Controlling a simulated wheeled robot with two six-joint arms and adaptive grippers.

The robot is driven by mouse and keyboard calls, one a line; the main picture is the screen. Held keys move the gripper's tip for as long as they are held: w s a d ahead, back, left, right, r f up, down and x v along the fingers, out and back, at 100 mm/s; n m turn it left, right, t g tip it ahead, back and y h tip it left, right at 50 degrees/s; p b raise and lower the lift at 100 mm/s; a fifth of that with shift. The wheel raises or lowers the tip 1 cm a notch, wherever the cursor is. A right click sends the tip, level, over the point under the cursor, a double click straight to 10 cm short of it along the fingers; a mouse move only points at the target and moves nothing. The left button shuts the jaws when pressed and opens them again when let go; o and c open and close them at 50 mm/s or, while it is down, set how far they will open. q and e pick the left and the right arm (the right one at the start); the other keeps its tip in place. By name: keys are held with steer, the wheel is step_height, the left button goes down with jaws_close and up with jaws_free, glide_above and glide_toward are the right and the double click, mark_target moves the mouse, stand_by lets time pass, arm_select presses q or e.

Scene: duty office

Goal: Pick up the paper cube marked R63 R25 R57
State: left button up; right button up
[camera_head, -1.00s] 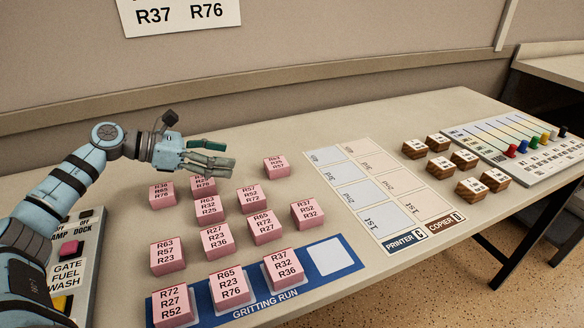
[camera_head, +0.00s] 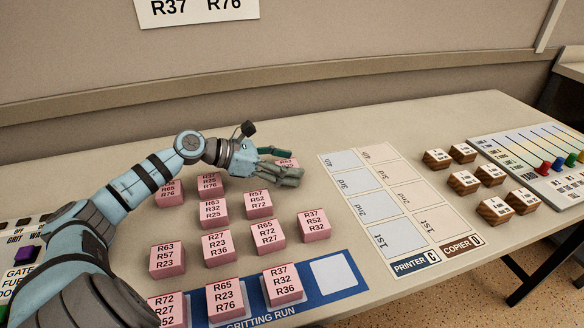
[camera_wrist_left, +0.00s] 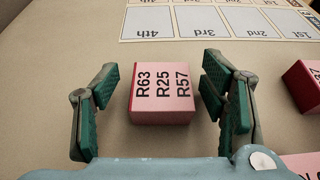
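The pink paper cube marked R63 R25 R57 (camera_wrist_left: 162,92) sits on the table between the two open fingers of my left gripper (camera_wrist_left: 160,105) in the left wrist view. There is a gap between the cube and each finger. In the head view my left gripper (camera_head: 281,166) covers most of that cube, and only a strip of its top (camera_head: 287,161) shows behind the fingers. My right gripper is not in view.
Several other pink cubes (camera_head: 257,204) stand to the left and front of the gripper. The Gritting Run strip (camera_head: 336,290) holds three cubes and one empty white square. The Printer and Copier sheet (camera_head: 395,205) lies to the right, with wooden blocks (camera_head: 463,182) beyond.

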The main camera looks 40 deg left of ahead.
arm_select(q)
steer(key=shift+s+r, duration=0.1)
steer(key=shift+s, duration=0.1)
steer(key=c, duration=0.3)
steer(key=shift+w+d, duration=0.1)
steer(key=c, duration=0.8)
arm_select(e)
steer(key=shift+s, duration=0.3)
